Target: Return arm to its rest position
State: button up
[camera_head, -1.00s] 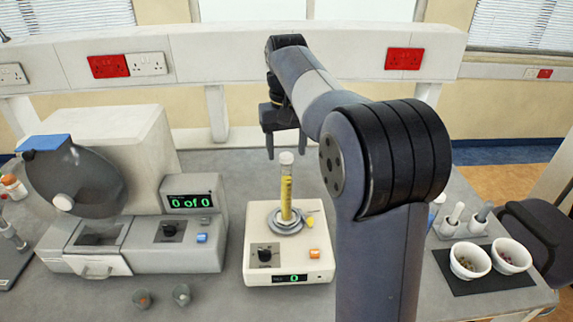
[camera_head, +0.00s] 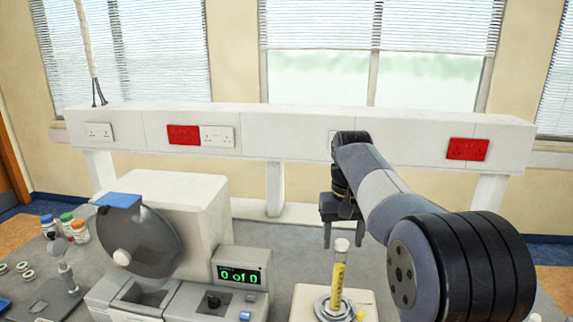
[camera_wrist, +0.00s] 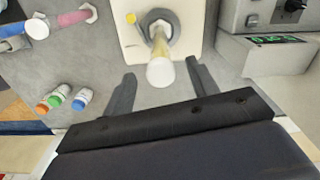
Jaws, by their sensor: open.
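My arm (camera_head: 385,200) reaches out over the bench from the right in the head view. My gripper (camera_head: 343,240) hangs fingers down, open and empty, at the back of the bench. A clear tube of yellow contents (camera_head: 338,276) stands upright on the small white device (camera_head: 304,297), close below and in front of the gripper in the head view. In the wrist view, my gripper's spread fingers (camera_wrist: 160,70) show on either side of the tube's top (camera_wrist: 160,72). I cannot tell the exact gap, but nothing is clamped.
A counting machine (camera_head: 180,220) with a display reading "0 of 0" stands left of the tube. Several bottles (camera_head: 65,225) are at the far left. Capped bottles (camera_wrist: 65,98) show in the wrist view. A white socket rail (camera_head: 290,135) runs behind the bench.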

aim_at(340, 259)
notch_tip(340, 259, down, 7)
jog(key=shift+f, duration=0.15)
jog(key=shift+r, duration=0.25)
jog(key=shift+r, duration=0.1)
notch_tip(340, 259, up, 10)
jog(key=shift+r, duration=0.1)
notch_tip(340, 259, down, 10)
jog(key=shift+f+p, duration=0.1)
jog(key=shift+p, duration=0.25)
jog(key=shift+w+f+b, duration=0.1)
jog(key=shift+f+b, duration=0.15)
jog(key=shift+b, duration=0.3)
jog(key=shift+r+b, duration=0.15)
jog(key=shift+b, duration=0.25)
notch_tip(340, 259, up, 6)
jog(key=p, duration=0.5)
jog(key=shift+f, duration=0.2)
jog(key=shift+r, duration=0.9)
